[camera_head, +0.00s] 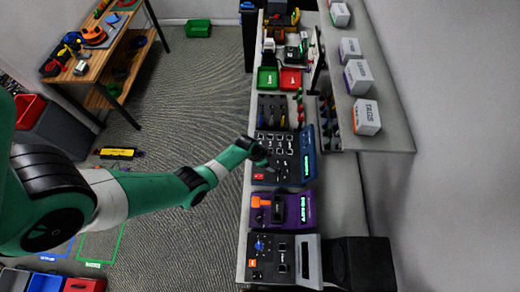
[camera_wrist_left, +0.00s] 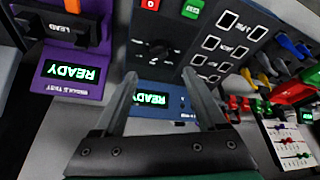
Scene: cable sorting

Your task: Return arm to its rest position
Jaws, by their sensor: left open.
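My left arm (camera_head: 150,190) reaches in from the left of the head view to the bench. Its gripper (camera_head: 270,165) is over the blue-framed black panel (camera_head: 308,155). In the left wrist view the two fingers (camera_wrist_left: 160,82) are apart with nothing between them. The panel's dark face (camera_wrist_left: 165,40) with a dial, and its green READY screen (camera_wrist_left: 150,99), show beyond and between the fingers. I cannot tell whether the fingertips touch the panel. My right gripper is in neither view.
A purple station (camera_head: 295,210) with a READY screen stands beside the blue one. A grey-black station (camera_head: 270,258) is at the bench's near end. Green (camera_head: 267,79) and red (camera_head: 290,80) bins lie farther along. Open carpet (camera_head: 190,90) lies left of the bench.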

